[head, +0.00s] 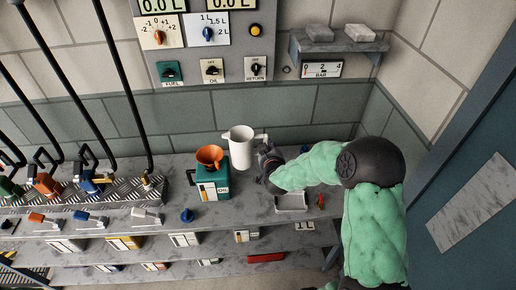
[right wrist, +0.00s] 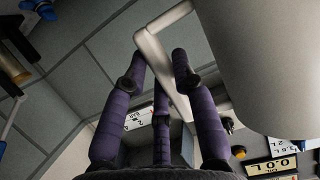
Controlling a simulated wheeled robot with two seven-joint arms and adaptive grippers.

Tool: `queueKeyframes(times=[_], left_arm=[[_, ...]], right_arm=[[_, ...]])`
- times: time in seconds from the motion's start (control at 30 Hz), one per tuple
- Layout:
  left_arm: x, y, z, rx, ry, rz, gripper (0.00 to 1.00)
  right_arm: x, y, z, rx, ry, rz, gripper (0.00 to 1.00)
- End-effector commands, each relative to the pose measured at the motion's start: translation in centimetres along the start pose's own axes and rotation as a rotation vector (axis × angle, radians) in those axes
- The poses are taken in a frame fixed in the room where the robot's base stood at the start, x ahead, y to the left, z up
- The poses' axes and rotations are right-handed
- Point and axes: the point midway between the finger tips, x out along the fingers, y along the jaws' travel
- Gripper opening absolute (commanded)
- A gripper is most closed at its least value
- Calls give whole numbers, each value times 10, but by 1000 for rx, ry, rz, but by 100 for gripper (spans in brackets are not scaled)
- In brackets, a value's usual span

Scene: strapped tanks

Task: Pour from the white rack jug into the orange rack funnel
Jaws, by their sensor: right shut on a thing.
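The white jug (head: 241,149) stands about upright at the back of the grey bench, its spout toward the left. I cannot tell whether its base touches the bench. My right gripper (head: 268,158) is at the jug's right side, shut on its handle. In the right wrist view, the purple fingers (right wrist: 160,72) are around the white handle (right wrist: 157,48), with the jug body (right wrist: 275,60) at the right. The orange funnel (head: 209,155) sits on top of a green can (head: 211,181), just left of the jug. My left gripper is not in view.
A grey tray (head: 291,202) lies right of the can, near my right forearm. A blue knob (head: 187,215) is at the bench's front edge. Fuel nozzles (head: 93,182) with black hoses are at the left. A control panel (head: 212,45) and small shelf (head: 338,45) are on the wall.

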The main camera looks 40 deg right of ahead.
Motion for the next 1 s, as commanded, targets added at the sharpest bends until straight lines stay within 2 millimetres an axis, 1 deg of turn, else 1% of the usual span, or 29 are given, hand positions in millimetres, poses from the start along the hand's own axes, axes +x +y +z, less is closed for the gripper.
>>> queueKeyframes(times=[0.07,0.27,0.7,1.0], left_arm=[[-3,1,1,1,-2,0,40],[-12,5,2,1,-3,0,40],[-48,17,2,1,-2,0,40],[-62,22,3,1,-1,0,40]], right_arm=[[-2,3,-3,-3,0,2,0],[-3,0,-7,-39,-1,11,0],[-8,-9,-21,-210,-1,73,0],[-10,-14,-27,-311,1,111,0]])
